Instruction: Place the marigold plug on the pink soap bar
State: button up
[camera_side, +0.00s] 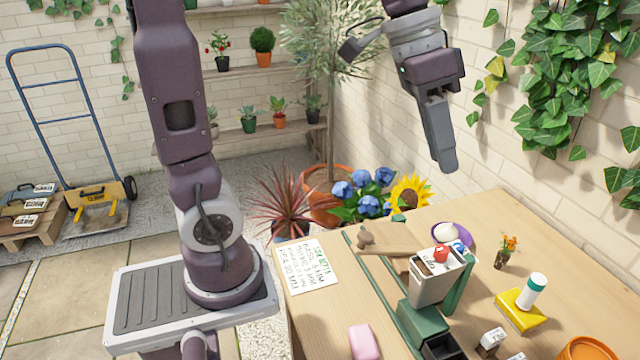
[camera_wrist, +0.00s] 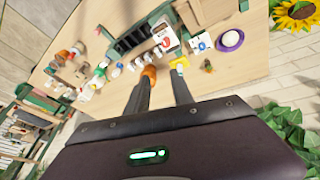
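The marigold plug (camera_side: 501,260), orange flowers on a small dark root plug, stands upright on the wooden table right of the centre. It also shows small in the wrist view (camera_wrist: 208,67), to the right of my fingers. The pink soap bar (camera_side: 363,342) lies on the table at the front edge of the side view; I cannot make it out in the wrist view. My gripper (camera_side: 447,167) is high above the back of the table, away from both. The wrist view shows its two fingers (camera_wrist: 164,78) apart with nothing held between them.
A grey bin (camera_side: 433,284) with a red-knobbed item stands on a green frame left of the marigold. A purple bowl with white contents (camera_side: 452,236) is behind. A yellow block (camera_side: 517,318) with a white-green bottle and an orange dish (camera_side: 588,348) lie in front.

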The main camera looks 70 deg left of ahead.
jog(key=s+n+t+y, duration=0.1)
jog(key=s, duration=0.6)
jog(key=shift+s+a+f, duration=0.2)
jog(key=shift+s, duration=0.1)
jog(key=shift+o, duration=0.9)
jog(key=s+a+f+n+t+y, duration=0.1)
jog(key=s+a+f+n+y, duration=0.1)
jog(key=s, duration=0.6)
jog(key=shift+s+f+n+t, duration=0.15)
jog(key=shift+f+n+t, duration=0.2)
jog(key=shift+f, duration=0.55)
jog(key=o, duration=0.3)
jog(key=shift+s+a+f, duration=0.15)
jog(key=shift+s, duration=0.05)
jog(key=shift+o, duration=0.3)
